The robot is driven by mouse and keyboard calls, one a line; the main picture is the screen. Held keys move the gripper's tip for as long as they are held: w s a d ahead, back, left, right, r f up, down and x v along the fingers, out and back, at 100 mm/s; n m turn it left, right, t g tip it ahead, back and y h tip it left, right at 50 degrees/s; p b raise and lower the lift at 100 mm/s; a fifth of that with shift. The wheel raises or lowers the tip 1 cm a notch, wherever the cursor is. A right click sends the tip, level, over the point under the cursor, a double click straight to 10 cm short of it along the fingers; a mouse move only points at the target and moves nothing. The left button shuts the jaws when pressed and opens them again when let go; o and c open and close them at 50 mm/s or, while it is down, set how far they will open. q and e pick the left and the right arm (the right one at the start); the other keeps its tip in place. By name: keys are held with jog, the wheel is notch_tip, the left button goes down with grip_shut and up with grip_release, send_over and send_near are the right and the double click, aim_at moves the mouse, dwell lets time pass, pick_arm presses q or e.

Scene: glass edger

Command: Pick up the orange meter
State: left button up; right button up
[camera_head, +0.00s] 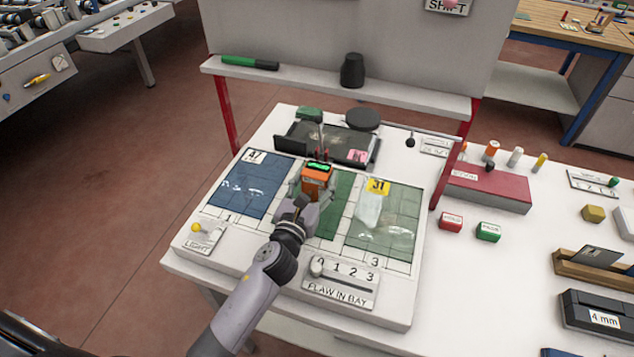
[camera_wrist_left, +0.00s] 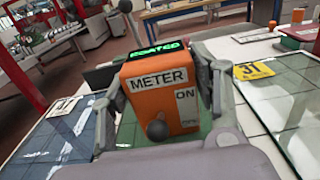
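The orange meter (camera_head: 315,182) is a small box with a lit green screen on top. In the left wrist view the meter (camera_wrist_left: 160,98) shows its METER label, an ON switch label and a dark round knob; the screen seems to read COATED. My left gripper (camera_head: 312,190) has a finger on each side of the meter, and both appear to press against its sides. The meter is over the middle bay of the light table, by the green glass (camera_head: 331,222). Whether its base touches the surface is hidden. My right gripper is not in view.
Blue glass (camera_head: 250,187) lies left and clear-green glass (camera_head: 385,232) with a yellow 31 tag lies right. A dark tray (camera_head: 350,148) is behind the meter, below a shelf (camera_head: 340,86) on red posts. A FLAW IN BAY slider panel (camera_head: 340,283) is in front.

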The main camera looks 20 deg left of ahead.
pick_arm(q)
jog(key=c, duration=0.9)
jog(key=shift+r, duration=0.1)
